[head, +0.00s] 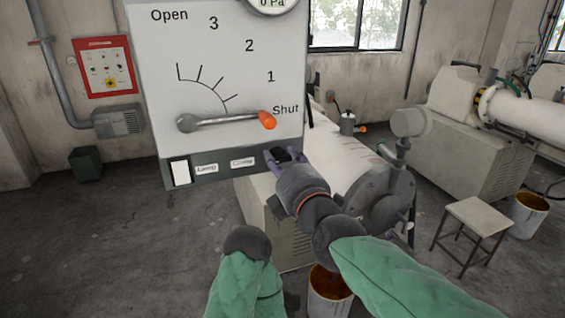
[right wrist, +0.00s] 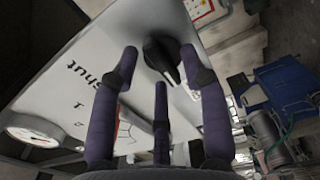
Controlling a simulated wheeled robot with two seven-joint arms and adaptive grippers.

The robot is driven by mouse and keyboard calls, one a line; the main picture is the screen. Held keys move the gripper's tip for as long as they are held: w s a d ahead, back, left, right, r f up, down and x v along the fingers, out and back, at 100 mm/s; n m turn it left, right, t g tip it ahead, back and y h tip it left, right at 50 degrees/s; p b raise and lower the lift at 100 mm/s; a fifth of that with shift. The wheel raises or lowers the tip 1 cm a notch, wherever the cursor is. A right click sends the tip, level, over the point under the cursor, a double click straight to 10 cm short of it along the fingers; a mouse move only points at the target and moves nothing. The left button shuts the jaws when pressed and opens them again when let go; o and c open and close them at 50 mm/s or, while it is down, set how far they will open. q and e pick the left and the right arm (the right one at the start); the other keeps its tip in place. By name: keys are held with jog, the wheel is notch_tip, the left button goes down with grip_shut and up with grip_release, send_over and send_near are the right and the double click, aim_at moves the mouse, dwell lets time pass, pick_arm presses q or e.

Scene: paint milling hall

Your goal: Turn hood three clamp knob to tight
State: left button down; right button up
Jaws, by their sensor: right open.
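The hood panel (head: 215,60) is a pale board with a dark strip (head: 225,167) along its bottom edge. A dark clamp knob (head: 284,154) sits at the right end of that strip, partly covered by my gripper. In the right wrist view the black knob (right wrist: 163,58) has a raised grip bar and lies ahead of the fingertips. My right gripper (head: 283,160) is open, its purple fingers around the knob's place; I cannot tell whether they touch it. The knob's tight mark is not readable. My left gripper is not in view; only a green-sleeved arm shows.
A grey lever (head: 215,122) with an orange tip points at Shut on the panel. A gauge (head: 272,3) is at the top. A mill (head: 345,170) stands behind my right arm. A stool (head: 478,215) and paint buckets (head: 528,214) stand right. Floor at left is mostly clear.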

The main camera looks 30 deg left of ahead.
grip_shut()
jog(key=shift+m, duration=0.3)
jog(key=shift+m+p, duration=0.45)
jog(key=shift+m, duration=0.45)
jog(key=m, duration=0.3)
jog(key=shift+w+d+m, duration=0.1)
jog(key=shift+m, duration=0.3)
jog(key=m, duration=0.5)
jog(key=shift+f, duration=0.15)
jog(key=m+b, duration=0.1)
jog(key=m, duration=0.5)
jog(key=shift+w+f+m+b, duration=0.1)
jog(key=shift+f+m+b, duration=0.05)
jog(key=shift+m+b, duration=0.25)
